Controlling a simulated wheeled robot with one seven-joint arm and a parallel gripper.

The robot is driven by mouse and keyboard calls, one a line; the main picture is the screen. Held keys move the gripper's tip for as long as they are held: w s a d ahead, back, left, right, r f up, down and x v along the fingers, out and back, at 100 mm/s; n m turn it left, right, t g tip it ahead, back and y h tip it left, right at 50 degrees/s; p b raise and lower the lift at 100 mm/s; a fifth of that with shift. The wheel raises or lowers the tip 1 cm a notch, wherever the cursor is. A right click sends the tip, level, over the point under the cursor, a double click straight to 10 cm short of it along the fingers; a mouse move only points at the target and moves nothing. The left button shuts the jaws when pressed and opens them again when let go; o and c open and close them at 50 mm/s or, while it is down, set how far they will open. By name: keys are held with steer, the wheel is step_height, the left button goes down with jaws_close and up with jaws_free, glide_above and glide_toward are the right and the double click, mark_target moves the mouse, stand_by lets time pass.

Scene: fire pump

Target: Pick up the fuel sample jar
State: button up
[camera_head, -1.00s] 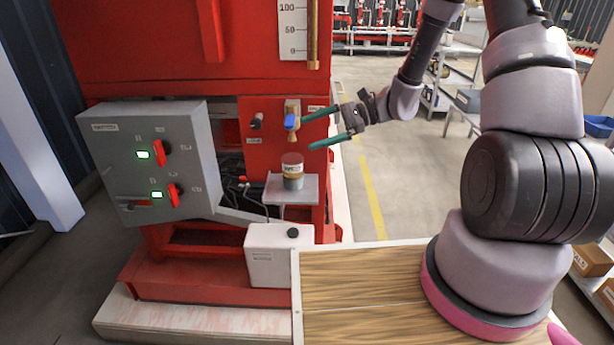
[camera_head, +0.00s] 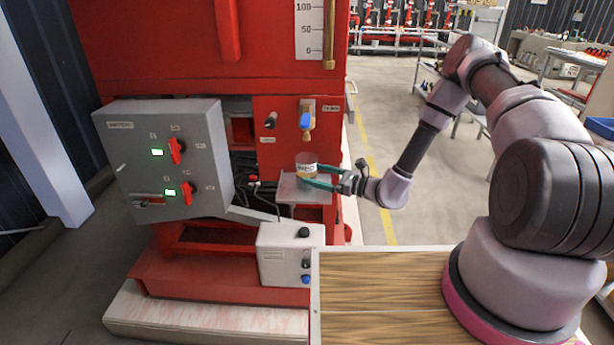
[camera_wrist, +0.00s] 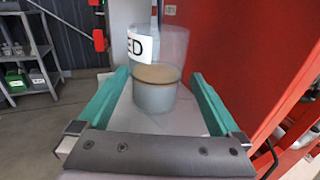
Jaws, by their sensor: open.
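The fuel sample jar (camera_head: 306,163) is a clear cup with a white label, standing on a small grey shelf (camera_head: 288,190) on the red pump unit. In the wrist view the jar (camera_wrist: 156,88) is upright, with a tan and grey layer in its lower part. My gripper (camera_head: 320,176) reaches in from the right at jar height. In the wrist view its two green fingers (camera_wrist: 158,95) are open, one on each side of the jar, with a visible gap on both sides. In the head view the fingers hide the jar's lower part.
A blue-handled valve (camera_head: 306,120) sits on the red panel just above the jar. A grey control box (camera_head: 165,160) with red switches is at the left. A white box (camera_head: 290,255) stands below the shelf.

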mark_target(298, 171)
steer(key=x, duration=0.6)
steer(key=shift+a+f, duration=0.15)
steer(key=shift+a, duration=0.2)
steer(key=shift+c, duration=0.3)
steer(key=c, duration=1.5)
